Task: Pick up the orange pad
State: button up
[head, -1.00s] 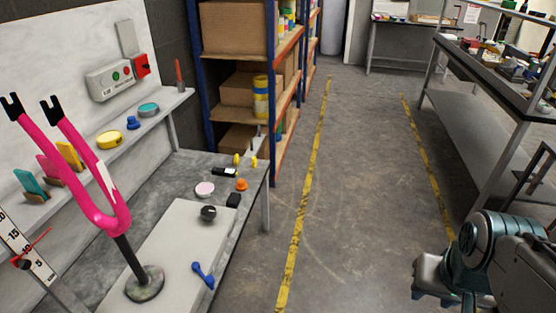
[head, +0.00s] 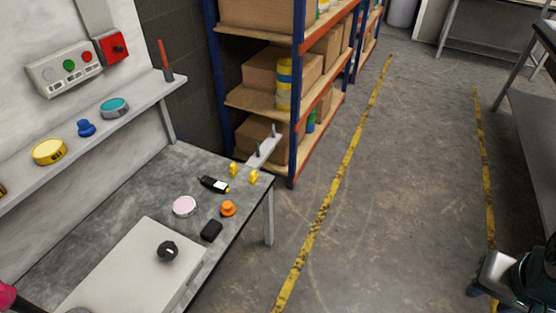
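The orange pad (head: 228,208) is a small, round, orange piece with a raised top. It sits on the grey bench top (head: 120,205) near the bench's right edge, between a black block and the yellow pieces. My gripper (head: 482,286) is at the lower right edge of the head view, over the floor, far to the right of the pad. It is empty as far as I can see, and its fingers are too cut off and small to tell whether they are open.
Near the pad are a pink-white disc (head: 184,206), a black block (head: 211,230), a black-and-yellow device (head: 213,184) and yellow pieces (head: 254,177). A pale board with a black knob (head: 168,250) lies in front. A shelf rack (head: 298,110) stands behind. Floor right of the bench is clear.

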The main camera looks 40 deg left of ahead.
aim_at(228, 210)
jog(key=u, duration=0.3)
jog(key=i, duration=1.45)
jog(key=u, duration=1.7)
jog(key=i, duration=1.05)
jog(key=u, duration=0.85)
